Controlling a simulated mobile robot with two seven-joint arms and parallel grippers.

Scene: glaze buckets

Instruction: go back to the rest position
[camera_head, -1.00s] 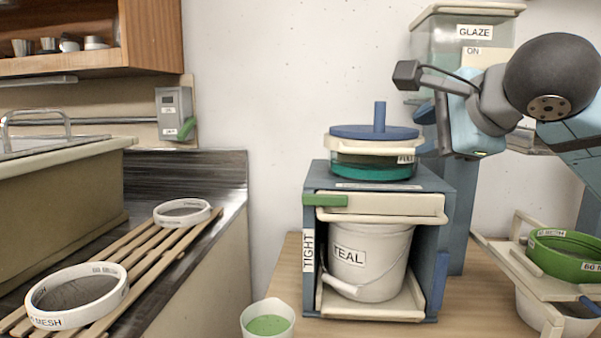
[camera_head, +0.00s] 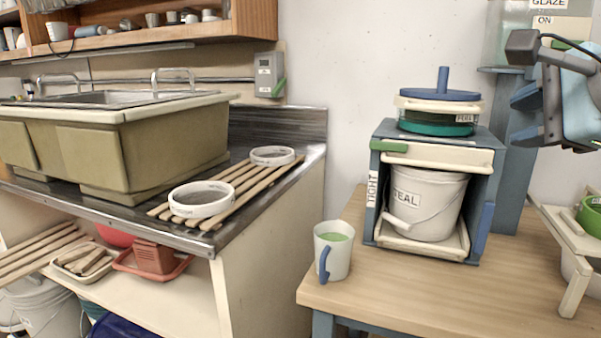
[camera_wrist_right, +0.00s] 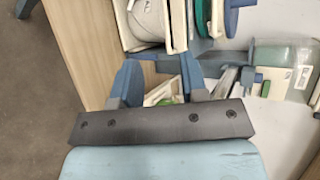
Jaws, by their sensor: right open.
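My right gripper (camera_head: 524,116) is at the upper right of the head view, in front of the glaze dispenser. Its two blue fingers are apart, with nothing between them. The right wrist view also shows the open fingers (camera_wrist_right: 160,82) with a gap between them. My left gripper is not in view. A blue cabinet (camera_head: 491,160) on the wooden table holds a white bucket labelled TEAL (camera_head: 425,205). A green-and-cream vessel with a blue lid (camera_head: 440,94) stands on top of it.
A cup with green liquid (camera_head: 333,250) stands near the table's left edge. A stand with a green sieve (camera_head: 590,215) is at the right. White sieves (camera_head: 201,200) lie on slats left of the table. A sink (camera_head: 120,112) is further left. The table front is bare.

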